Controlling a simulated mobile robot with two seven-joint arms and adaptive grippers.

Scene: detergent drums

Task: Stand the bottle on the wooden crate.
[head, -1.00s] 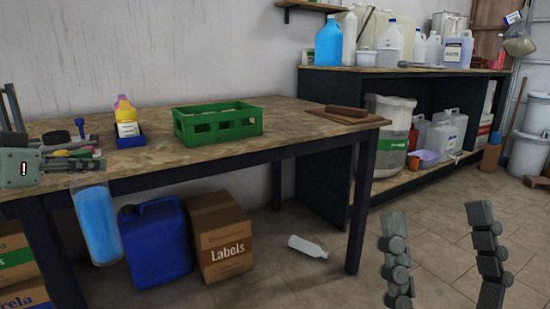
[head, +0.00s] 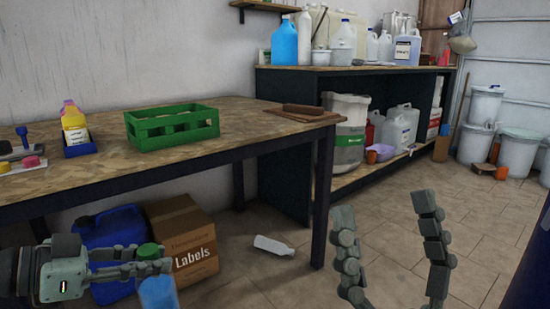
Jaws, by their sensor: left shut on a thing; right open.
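A bottle of blue liquid (head: 158,293) with a green cap is in the head view at the lower left, its bottom cut off by the frame. My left gripper (head: 165,262) is shut on it just below the cap, in front of the table and below its top. The bottle looks about upright. My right gripper (head: 390,245) is open and empty over the floor at the lower right, apart from everything. I cannot make out a wooden crate in this view.
The table (head: 85,180) bears a green crate (head: 172,128) and a yellow bottle (head: 73,118). Below are a blue canister (head: 105,228) and a Labels box (head: 185,235). A white bottle (head: 274,245) lies on the floor.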

